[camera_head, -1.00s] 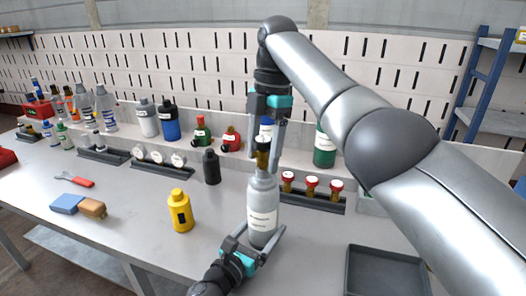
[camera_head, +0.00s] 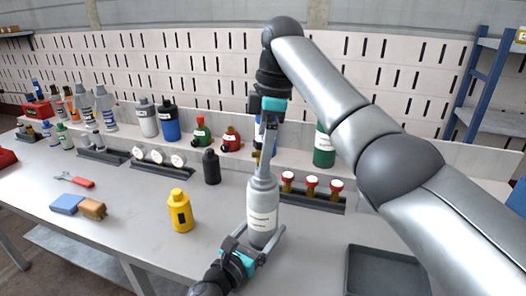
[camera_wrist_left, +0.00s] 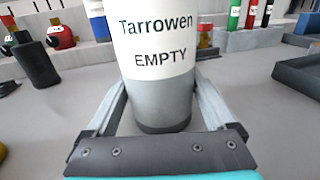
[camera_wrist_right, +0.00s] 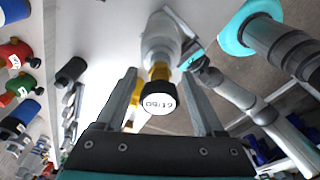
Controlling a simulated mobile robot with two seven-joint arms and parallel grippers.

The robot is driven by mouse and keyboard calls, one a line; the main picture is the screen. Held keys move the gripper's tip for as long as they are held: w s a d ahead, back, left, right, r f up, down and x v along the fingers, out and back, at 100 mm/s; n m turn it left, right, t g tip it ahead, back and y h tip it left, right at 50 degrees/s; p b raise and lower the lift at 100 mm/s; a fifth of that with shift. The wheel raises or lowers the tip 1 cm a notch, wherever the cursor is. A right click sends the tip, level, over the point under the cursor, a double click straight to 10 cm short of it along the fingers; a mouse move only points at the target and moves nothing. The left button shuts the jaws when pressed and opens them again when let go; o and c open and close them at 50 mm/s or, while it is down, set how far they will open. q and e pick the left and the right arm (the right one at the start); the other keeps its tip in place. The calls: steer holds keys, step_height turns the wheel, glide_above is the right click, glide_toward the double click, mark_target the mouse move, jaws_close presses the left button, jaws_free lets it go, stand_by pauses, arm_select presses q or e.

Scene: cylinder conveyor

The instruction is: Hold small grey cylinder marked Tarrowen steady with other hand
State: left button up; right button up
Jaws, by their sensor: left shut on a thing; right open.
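The small grey cylinder (camera_head: 262,217) stands upright on the bench in the head view. Its white label reads "Tarrowen EMPTY" in the left wrist view (camera_wrist_left: 158,50). My left gripper (camera_head: 260,243) is shut around its lower body, a finger on each side. My right gripper (camera_head: 264,165) points down from above the cylinder, open. In the right wrist view, the cylinder's brass neck and round black cap (camera_wrist_right: 158,101) with a white printed face show between the spread fingers. In the head view the right fingers hide the cap.
A yellow bottle (camera_head: 180,212) and a black bottle (camera_head: 211,167) stand left of the cylinder. A rack with red-topped fittings (camera_head: 312,197) is behind it on the right. A dark empty tray (camera_head: 385,250) lies at the front right.

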steer(key=shift+m, duration=1.3)
steer(key=m+t, duration=0.1)
steer(key=m, duration=0.3)
steer(key=shift+m, duration=1)
steer(key=m+h, duration=0.1)
steer(key=m, duration=0.4)
steer(key=shift+t, duration=0.4)
steer(key=shift+m, duration=0.5)
